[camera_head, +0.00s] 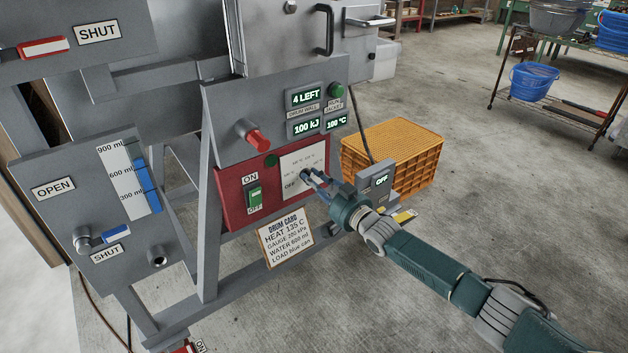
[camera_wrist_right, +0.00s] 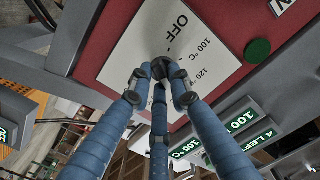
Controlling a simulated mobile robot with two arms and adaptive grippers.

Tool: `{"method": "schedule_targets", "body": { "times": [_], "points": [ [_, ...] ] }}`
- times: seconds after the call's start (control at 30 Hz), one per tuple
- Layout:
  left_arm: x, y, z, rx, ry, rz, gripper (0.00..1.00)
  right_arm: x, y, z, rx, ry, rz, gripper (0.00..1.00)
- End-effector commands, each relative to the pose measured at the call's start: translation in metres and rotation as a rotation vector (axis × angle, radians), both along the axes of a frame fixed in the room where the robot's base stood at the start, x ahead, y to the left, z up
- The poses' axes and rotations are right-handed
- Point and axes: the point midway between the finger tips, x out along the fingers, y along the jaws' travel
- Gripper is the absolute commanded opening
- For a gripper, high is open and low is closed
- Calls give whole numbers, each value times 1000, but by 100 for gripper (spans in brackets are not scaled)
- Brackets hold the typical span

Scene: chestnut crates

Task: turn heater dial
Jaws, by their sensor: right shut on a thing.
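The heater dial (camera_wrist_right: 163,66) is a small dark knob on a white scale plate (camera_head: 291,163) marked OFF, 100 °C and 120 °C, set in a red panel (camera_head: 229,199). My right gripper (camera_head: 314,182) reaches the plate from the lower right. In the right wrist view its three blue fingers (camera_wrist_right: 158,82) close around the dial. In the head view the fingers mostly cover the dial, so its pointer cannot be read. My left gripper is not in view.
A green switch (camera_head: 254,198) and red knob (camera_head: 257,138) are left of the dial. A drum card (camera_head: 285,239) hangs below, stating HEAT 135 C. An orange crate (camera_head: 415,160) stands behind.

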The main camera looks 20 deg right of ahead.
Motion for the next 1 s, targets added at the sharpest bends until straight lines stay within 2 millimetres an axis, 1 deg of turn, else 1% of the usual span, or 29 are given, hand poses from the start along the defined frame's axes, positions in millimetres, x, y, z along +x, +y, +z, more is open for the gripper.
{"method": "schedule_targets", "body": {
  "times": [0.27, 0.3, 0.37, 0.4, 0.67, 0.77, 0.87, 0.97, 1.0],
  "points": [
    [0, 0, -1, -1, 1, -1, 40, 0, 0, -2, -2, 3, 0, 0],
    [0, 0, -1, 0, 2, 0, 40, 0, 0, -2, -2, 3, 0, 22],
    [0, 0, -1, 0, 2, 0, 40, 0, 0, -2, -2, 3, 0, 34],
    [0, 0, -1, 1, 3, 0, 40, 0, 0, -1, -2, 3, 0, 38],
    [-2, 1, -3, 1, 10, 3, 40, 0, 0, -1, -1, 1, 0, 38],
    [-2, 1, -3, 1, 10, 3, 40, -4, -1, -1, -1, 2, 0, 38],
    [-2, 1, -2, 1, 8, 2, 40, -14, -5, -3, 0, 3, 0, 38],
    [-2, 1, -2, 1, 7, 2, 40, -31, -11, -3, -1, 4, 1, 38],
    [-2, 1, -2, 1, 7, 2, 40, -39, -14, -4, 0, 6, 0, 38]
  ]
}}
